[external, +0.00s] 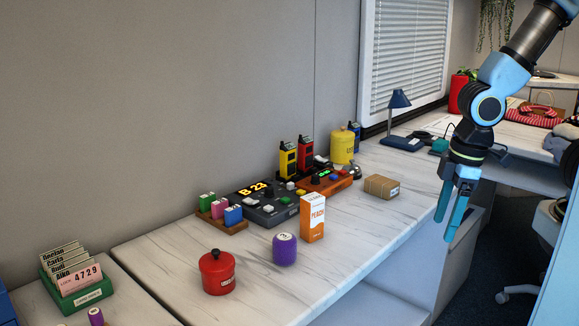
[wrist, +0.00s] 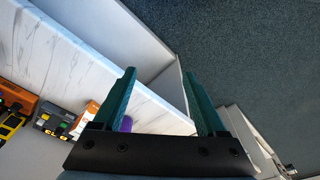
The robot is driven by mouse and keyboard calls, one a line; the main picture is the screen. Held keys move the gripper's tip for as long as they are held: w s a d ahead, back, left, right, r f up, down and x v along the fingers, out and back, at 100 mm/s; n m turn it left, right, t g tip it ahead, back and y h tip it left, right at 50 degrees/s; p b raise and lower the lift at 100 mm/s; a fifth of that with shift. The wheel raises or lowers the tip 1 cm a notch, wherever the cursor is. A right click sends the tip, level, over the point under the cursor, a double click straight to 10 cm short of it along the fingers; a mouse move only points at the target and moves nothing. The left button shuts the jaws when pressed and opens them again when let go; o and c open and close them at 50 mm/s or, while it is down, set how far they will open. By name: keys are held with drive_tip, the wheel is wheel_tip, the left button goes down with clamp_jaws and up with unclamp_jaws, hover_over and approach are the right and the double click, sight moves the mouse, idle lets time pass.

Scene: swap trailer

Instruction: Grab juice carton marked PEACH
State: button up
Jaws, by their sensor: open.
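The juice carton (external: 312,218) is orange and white, marked PEACH, and stands upright on the marble-patterned counter (external: 330,265). In the wrist view part of the carton (wrist: 84,118) shows at the lower left, partly hidden behind my gripper. My gripper (external: 449,220) is open and empty. It hangs to the right of the carton, apart from it, out past the counter's front edge. In the wrist view its two fingers (wrist: 163,88) are spread with counter edge and dark floor behind them.
A purple canister (external: 285,250) stands just left of the carton, and a red lidded pot (external: 217,272) farther left. Control boxes (external: 268,205) sit behind the carton. A cardboard box (external: 381,187) lies to its right. The counter before the carton is clear.

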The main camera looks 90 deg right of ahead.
drive_tip(key=shift+o, duration=0.6)
